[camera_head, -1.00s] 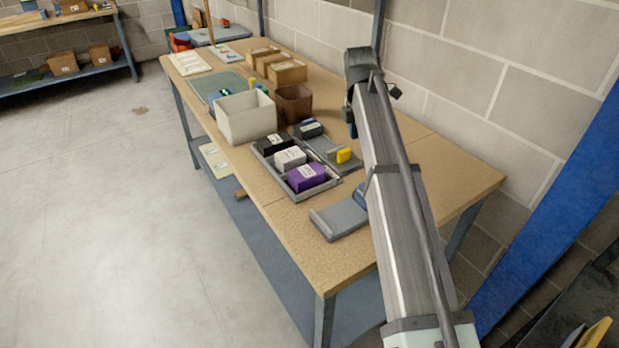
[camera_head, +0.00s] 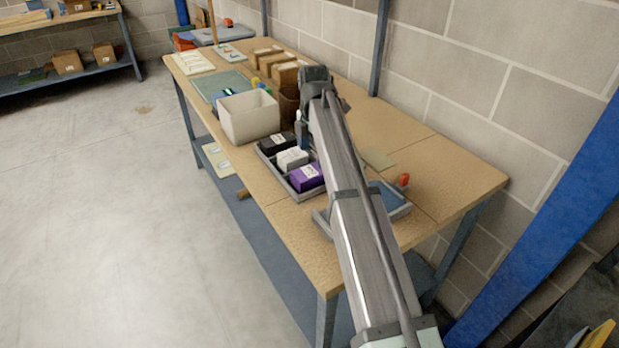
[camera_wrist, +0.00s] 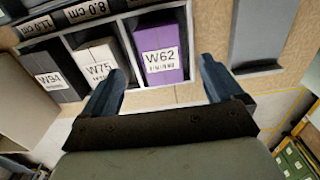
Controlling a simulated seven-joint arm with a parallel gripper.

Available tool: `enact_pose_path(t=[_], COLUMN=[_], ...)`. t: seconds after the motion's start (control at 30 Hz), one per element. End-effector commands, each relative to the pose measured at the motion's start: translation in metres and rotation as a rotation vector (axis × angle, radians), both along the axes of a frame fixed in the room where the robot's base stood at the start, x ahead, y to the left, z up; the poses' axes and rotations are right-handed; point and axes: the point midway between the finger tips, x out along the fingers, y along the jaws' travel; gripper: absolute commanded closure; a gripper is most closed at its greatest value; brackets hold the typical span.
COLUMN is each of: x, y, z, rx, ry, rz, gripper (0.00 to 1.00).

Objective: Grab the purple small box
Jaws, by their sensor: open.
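The purple small box (camera_head: 307,178) sits in the front compartment of a grey divided tray (camera_head: 297,197) on the workbench. In the wrist view the purple box (camera_wrist: 160,50) carries a white label reading W62 and lies just beyond my open gripper (camera_wrist: 160,85). The left finger is near the divider between the white W75 box (camera_wrist: 100,60) and the purple box. The right finger is to the right of the purple box. Nothing is between the fingers.
A black box (camera_head: 278,142) and the white box (camera_head: 292,158) share the tray. A white bin (camera_head: 247,118) stands behind it. A grey flat object (camera_wrist: 262,35) is right of the tray in the wrist view.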

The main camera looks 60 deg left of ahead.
Motion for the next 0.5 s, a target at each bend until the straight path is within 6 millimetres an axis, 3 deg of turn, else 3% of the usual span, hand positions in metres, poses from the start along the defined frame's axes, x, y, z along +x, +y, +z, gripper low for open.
enact_pose_path(t=[0.27,0.5], x=[-0.003,-0.014], y=[0.0,-0.001], z=[-0.016,-0.043], rx=[0.001,-0.001], ry=[0.0,0.0], rz=[0.0,0.0], gripper=[0.06,0.06])
